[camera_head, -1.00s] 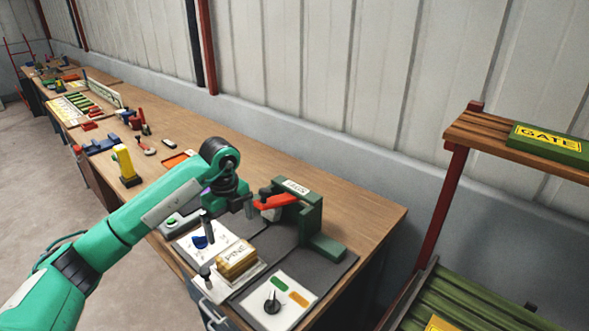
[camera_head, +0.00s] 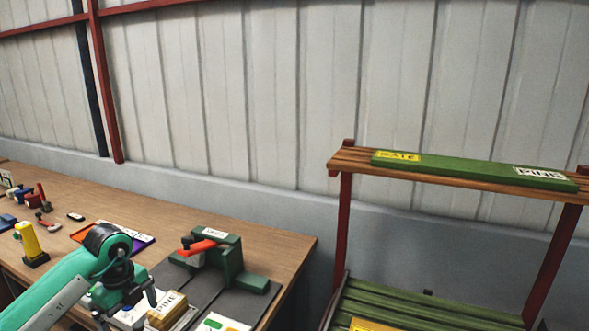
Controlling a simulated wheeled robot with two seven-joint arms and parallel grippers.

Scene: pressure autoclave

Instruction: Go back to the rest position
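My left arm comes in from the lower left. The green fixture with a red lever (camera_head: 232,262) stands on a dark mat behind and to the right of the gripper. My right gripper is not in view.
A wooden shelf (camera_head: 350,160) on red posts holds a long green board (camera_head: 470,171) labelled GATE. Green slats (camera_head: 400,310) lie below it. A yellow object (camera_head: 30,242) and small tools stand on the bench at left. A ribbed wall (camera_head: 250,90) closes the back.

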